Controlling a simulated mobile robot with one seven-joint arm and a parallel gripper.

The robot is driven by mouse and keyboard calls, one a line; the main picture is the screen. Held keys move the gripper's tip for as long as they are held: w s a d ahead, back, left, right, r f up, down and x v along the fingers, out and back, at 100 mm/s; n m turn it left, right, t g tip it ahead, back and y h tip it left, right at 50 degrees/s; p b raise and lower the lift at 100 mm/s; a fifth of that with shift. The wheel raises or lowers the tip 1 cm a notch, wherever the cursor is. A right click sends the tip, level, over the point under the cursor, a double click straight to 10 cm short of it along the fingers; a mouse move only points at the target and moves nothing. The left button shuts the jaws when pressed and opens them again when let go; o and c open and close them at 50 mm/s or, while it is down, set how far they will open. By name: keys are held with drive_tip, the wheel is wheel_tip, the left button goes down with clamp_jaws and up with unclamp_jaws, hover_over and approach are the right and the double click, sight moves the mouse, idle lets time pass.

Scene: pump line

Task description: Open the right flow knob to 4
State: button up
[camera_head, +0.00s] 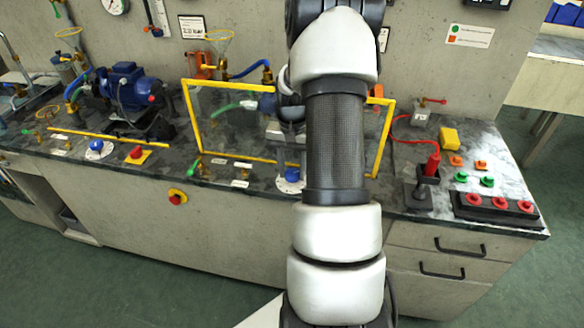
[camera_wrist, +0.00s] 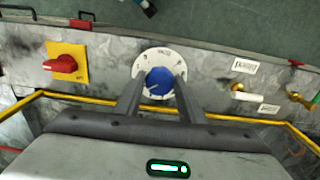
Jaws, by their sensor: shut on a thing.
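The blue knob (camera_head: 292,174) is partly beside my arm in the head view. In the wrist view the blue knob (camera_wrist: 160,82) sits on its white dial (camera_wrist: 150,58), between the two fingers of my gripper (camera_wrist: 159,84), which is shut on it. The dial marks and the pointer are too small to read. The left flow knob (camera_head: 97,146) is also blue on a white dial.
A red switch (camera_wrist: 62,65) on a yellow plate is left of the dial there. Brass valves (camera_wrist: 238,87) and labels are right. A red emergency button (camera_head: 177,197) is on the bench front.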

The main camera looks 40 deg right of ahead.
drive_tip(key=n+p, duration=0.1)
drive_tip(key=n, duration=0.3)
drive_tip(key=shift+r+n, duration=0.1)
drive_tip(key=shift+n, duration=0.2)
drive_tip(key=shift+d+n+p, duration=0.1)
drive_tip(key=shift+n+p, duration=0.25)
drive_tip(key=shift+n, duration=1.25)
drive_tip(key=o, duration=1)
drive_tip(key=shift+o, duration=0.2)
wheel_tip(320, 180, up, 17)
drive_tip(key=p, duration=0.2)
drive_tip(key=shift+r, duration=0.15)
